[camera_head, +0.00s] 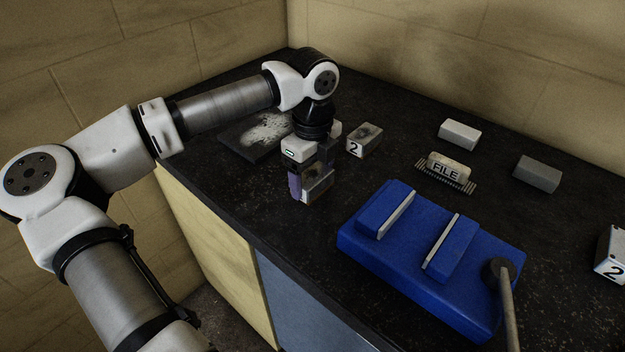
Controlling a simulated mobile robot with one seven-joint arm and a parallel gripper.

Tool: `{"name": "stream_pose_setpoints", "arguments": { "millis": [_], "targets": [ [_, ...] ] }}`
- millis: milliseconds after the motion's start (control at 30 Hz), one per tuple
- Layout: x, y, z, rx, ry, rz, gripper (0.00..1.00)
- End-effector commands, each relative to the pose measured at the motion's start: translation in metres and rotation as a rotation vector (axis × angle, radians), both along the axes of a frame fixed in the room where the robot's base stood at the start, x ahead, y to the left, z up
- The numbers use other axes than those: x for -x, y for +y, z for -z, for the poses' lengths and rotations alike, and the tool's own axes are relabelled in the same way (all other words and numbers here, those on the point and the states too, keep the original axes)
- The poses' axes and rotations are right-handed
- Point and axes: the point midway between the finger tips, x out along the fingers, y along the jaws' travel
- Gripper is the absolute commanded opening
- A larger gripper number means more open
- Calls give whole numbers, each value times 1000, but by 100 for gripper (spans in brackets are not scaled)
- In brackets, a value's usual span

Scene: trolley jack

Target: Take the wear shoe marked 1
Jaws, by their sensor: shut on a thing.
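My gripper (312,180) points down near the left front edge of the dark worktop. It is shut on a small grey block (319,186), which is taken to be the wear shoe by its place and shape. The block's top is partly hidden by the fingers, and I cannot read a 1 on it. A purple part (295,187) shows at the gripper's left side. Whether the block touches the worktop or is lifted is hard to tell. A similar block marked 2 (364,141) stands just behind and to the right, apart from the gripper.
A blue vise-like fixture (353,238) with pale jaw strips and a lever (509,305) stands at front right. A block labelled FILE (447,169), a white block (459,134), a grey block (538,174) and another 2 block (612,254) lie beyond. A dark plate (243,137) is at left.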

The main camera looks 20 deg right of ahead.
Motion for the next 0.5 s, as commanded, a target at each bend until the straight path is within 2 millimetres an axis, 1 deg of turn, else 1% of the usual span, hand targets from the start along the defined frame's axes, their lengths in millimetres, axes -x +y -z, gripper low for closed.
{"name": "stream_pose_setpoints", "arguments": {
  "millis": [33,200,500],
  "targets": [
    [0,0,0,0,0,0,28],
    [0,0,0,0,0,0,5],
    [-1,0,-4,1,-3,-1,5]
  ]
}}
